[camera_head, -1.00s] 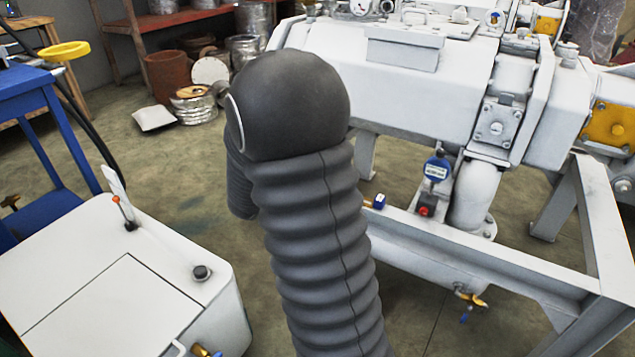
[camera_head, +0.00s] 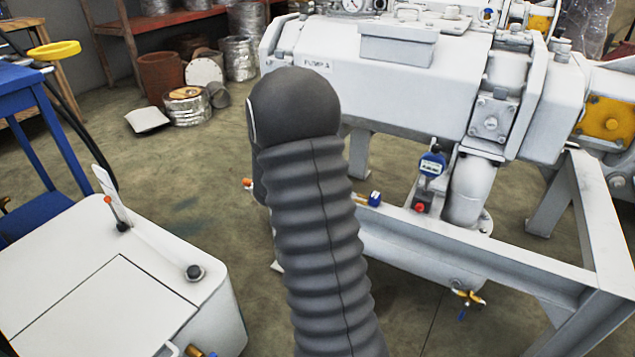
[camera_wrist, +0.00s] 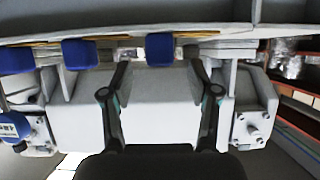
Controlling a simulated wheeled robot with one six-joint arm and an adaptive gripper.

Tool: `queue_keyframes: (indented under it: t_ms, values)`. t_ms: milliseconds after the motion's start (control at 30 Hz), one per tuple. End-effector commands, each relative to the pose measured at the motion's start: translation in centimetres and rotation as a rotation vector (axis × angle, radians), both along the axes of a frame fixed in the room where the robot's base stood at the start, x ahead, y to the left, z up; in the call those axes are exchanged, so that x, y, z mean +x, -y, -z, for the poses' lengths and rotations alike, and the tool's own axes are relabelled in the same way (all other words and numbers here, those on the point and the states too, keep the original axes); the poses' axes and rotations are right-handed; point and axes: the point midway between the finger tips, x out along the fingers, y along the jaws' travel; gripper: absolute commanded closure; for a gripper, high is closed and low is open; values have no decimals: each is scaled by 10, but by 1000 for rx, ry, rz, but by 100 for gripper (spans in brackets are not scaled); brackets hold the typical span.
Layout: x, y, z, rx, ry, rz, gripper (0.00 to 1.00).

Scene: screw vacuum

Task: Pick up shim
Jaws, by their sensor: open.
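My gripper (camera_wrist: 158,75) shows in the wrist view with its two fingers spread apart and nothing between the tips. Several blue blocks lie along a pale rail at the top of that view: one block (camera_wrist: 160,49) is just beyond the fingertips, and another block (camera_wrist: 80,53) is to its left. Thin yellow-orange strips show beside them. I cannot tell for certain which piece is the shim. In the head view, my dark ribbed arm hides the gripper and part of the rail; a small blue piece (camera_head: 375,199) sticks out on the right of the arm.
The white pump (camera_head: 400,75) stands behind the grey frame (camera_head: 480,255). A blue dial gauge (camera_head: 432,165) stands on the frame to the right of the arm. A white cabinet (camera_head: 110,290) is at left front. Open floor lies between cabinet and pump.

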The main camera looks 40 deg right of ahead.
Motion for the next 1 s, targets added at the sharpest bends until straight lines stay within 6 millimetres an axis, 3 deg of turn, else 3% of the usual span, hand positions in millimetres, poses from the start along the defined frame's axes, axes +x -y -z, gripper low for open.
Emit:
queue_keyframes:
  t_ms: [200, 467, 700, 1000]
  values:
    - [11, 25, 13, 0, 0, 1, 40]
    - [12, 28, 14, 0, -1, 0, 40]
    - [12, 27, 14, 0, 0, 0, 100]
    - [12, 27, 13, 0, 0, 0, 100]
